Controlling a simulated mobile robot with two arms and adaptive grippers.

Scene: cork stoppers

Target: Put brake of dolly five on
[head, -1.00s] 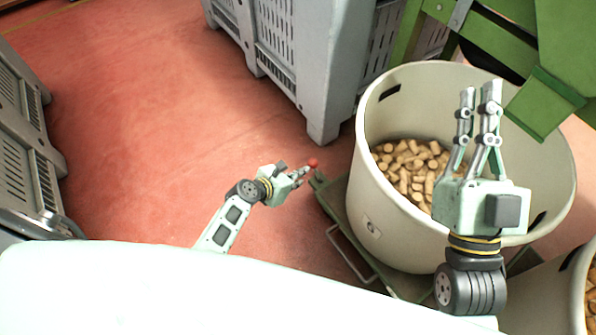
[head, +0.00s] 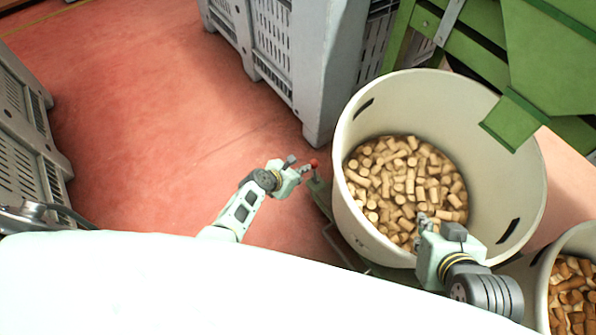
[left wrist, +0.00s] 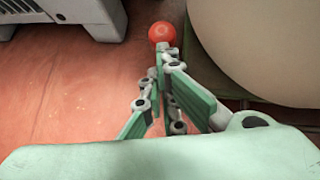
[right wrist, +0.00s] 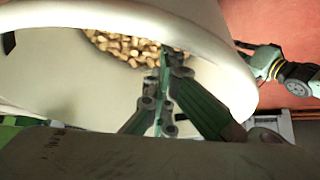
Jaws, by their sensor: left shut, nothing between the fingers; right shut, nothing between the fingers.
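The dolly (head: 318,188) is a green frame under a large cream bin (head: 345,205); most of it is hidden by the bin, and no number shows. A red ball knob (head: 314,163) stands at the dolly's left corner. My left gripper (head: 304,168) is shut, with its tips right at the knob. In the left wrist view the red knob (left wrist: 162,33) is just beyond the closed fingertips (left wrist: 160,50); I cannot tell whether they touch. My right gripper (head: 424,218) is shut and empty, over the near side of the bin; its closed fingers show in the right wrist view (right wrist: 170,60).
The cream bin holds many cork stoppers (head: 410,185). A second bin of corks (head: 570,290) stands at the lower right. Grey crates stand behind (head: 320,70) and at the left (head: 25,140). A green machine (head: 510,50) overhangs the bin. Red floor at the left is clear.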

